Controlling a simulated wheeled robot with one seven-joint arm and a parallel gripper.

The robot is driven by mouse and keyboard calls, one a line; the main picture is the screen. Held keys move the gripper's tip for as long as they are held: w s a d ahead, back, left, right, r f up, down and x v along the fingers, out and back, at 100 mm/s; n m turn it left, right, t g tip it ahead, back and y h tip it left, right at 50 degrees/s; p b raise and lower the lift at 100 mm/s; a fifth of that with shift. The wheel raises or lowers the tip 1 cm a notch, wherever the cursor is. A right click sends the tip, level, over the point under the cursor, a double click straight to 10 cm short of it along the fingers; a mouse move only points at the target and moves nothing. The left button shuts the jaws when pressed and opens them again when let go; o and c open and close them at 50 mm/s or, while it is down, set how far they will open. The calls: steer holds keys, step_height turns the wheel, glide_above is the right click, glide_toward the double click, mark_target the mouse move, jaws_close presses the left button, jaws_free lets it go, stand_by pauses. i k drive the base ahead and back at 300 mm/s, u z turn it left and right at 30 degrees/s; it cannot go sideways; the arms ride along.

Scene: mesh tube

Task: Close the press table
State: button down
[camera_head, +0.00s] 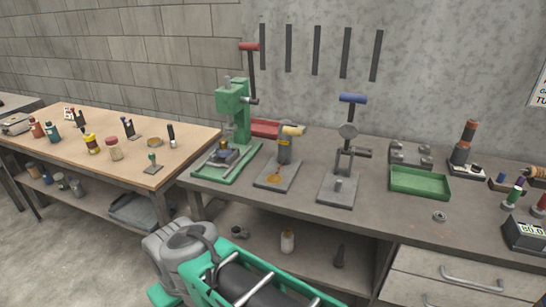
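The press table (310,222) is a dark grey workbench along the back wall, with several small presses on top. A green arbor press (232,115) with a red-topped lever stands at its left end. A press with a yellow handle (284,145) and one with a blue handle (348,130) stand to its right. Under the right part of the table is a pale drawer front (420,264) with a metal bar handle (470,280). I cannot tell from this angle whether the drawer is open or shut; its lower part is cut off. My gripper is not in view.
Grey and teal machine parts, which look like mine, fill the bottom centre before the table. An open lower shelf (265,240) holds a few small items. A wooden-topped bench (180,160) stands at left. A green tray (420,184) sits on the table. Floor shows at lower left.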

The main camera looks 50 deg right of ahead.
mark_target(226, 163)
steer(key=z, duration=0.5)
steer(key=i, duration=1.15)
steer(key=u, duration=0.7)
